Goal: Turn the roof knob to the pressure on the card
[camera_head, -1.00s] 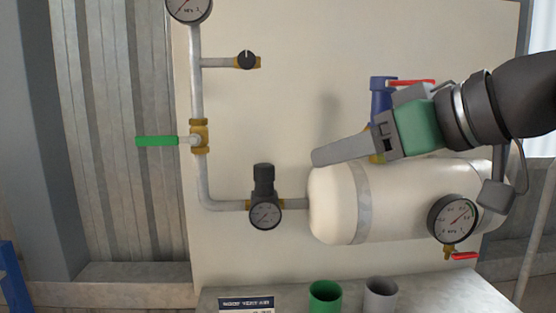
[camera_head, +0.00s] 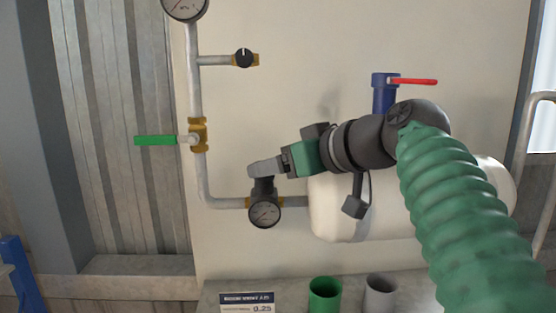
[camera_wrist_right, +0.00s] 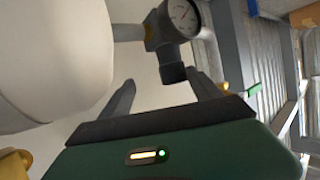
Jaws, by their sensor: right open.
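The black regulator knob (camera_head: 263,190) points up from the regulator's gauge (camera_head: 264,213), on the pipe left of the white tank. Its top is partly hidden by my gripper. My right gripper (camera_head: 257,168) is open at the top of this knob. In the right wrist view the regulator knob (camera_wrist_right: 173,73) shows between the tips of my spread right gripper (camera_wrist_right: 159,77); contact cannot be told. The card (camera_head: 247,302) stands at the bottom edge, cut off, with 0.25 readable. The regulator gauge's needle is too small to read. My left gripper is not in view.
The white tank (camera_head: 335,215) lies right of the regulator. A green-handled valve (camera_head: 197,137), a small black knob (camera_head: 244,58) and a large gauge (camera_head: 185,6) sit along the left pipe. A red lever (camera_head: 414,81) is above the tank. Green (camera_head: 324,294) and grey cups (camera_head: 380,291) stand below.

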